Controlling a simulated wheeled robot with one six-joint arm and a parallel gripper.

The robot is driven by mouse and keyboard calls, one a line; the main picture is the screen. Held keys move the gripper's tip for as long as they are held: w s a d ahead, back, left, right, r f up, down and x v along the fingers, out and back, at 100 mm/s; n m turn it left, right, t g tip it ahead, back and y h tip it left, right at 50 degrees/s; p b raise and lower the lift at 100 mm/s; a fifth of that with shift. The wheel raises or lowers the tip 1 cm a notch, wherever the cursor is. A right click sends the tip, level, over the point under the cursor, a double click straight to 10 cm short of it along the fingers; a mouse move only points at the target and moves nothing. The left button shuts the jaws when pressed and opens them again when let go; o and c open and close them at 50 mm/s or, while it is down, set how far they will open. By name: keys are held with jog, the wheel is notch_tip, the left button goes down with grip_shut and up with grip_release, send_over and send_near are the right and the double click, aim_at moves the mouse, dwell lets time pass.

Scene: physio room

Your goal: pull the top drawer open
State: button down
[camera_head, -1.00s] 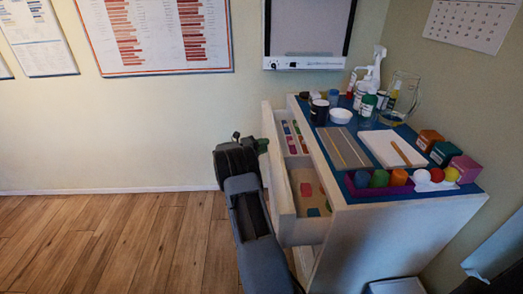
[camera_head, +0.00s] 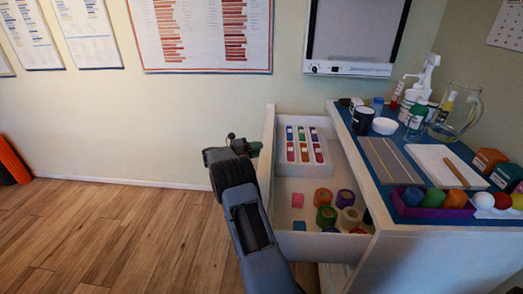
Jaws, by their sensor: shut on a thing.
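The top drawer (camera_head: 268,128) of the white cabinet (camera_head: 420,255) stands pulled out to the left, wide open. Its inside shows a white tray (camera_head: 305,144) with rows of small coloured pieces. My gripper (camera_head: 252,148) is at the outer face of the drawer front, shut on the drawer's handle. The handle itself is mostly hidden by the gripper and the drawer front.
The blue cabinet top (camera_head: 345,112) carries bottles, a white bowl (camera_head: 384,126), a glass jug (camera_head: 455,112), a notepad and a purple rack (camera_head: 440,212) of coloured balls. The wooden floor (camera_head: 110,235) left of my arm is clear. An orange object (camera_head: 12,160) stands at the far left.

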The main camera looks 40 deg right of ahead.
jog(key=shift+w+a+f, duration=0.15)
jog(key=shift+a+f, duration=0.05)
jog(key=shift+f, duration=0.2)
jog(key=c, duration=1.2)
grip_release()
jog(key=shift+o, duration=1)
jog(key=shift+r, duration=0.15)
jog(key=p+v, duration=0.2)
jog(key=v, duration=1.2)
jog(key=shift+d+r, duration=0.1)
